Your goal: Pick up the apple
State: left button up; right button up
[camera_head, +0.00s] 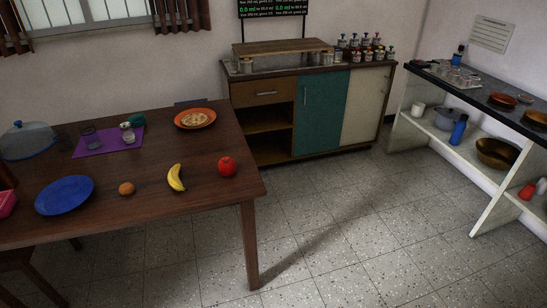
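A red apple (227,166) sits on the brown wooden table (150,207), close to its right edge. A yellow banana (176,178) lies to its left with a gap between them. No part of either gripper shows in the head view, so I cannot see where they are relative to the apple. Nothing covers the apple.
The table also holds a small brown round item (126,188), a blue plate (64,195), an orange plate (195,118) with food, and a purple mat (108,141) with tumblers. A cabinet (320,110) and shelf counter (470,120) stand beyond. Floor right of the table is clear.

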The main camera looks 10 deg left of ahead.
aim_at(227, 166)
jog(key=j+z, duration=0.4)
jog(key=j, duration=0.25)
jog(key=j+z, duration=0.4)
jog(key=j, duration=0.3)
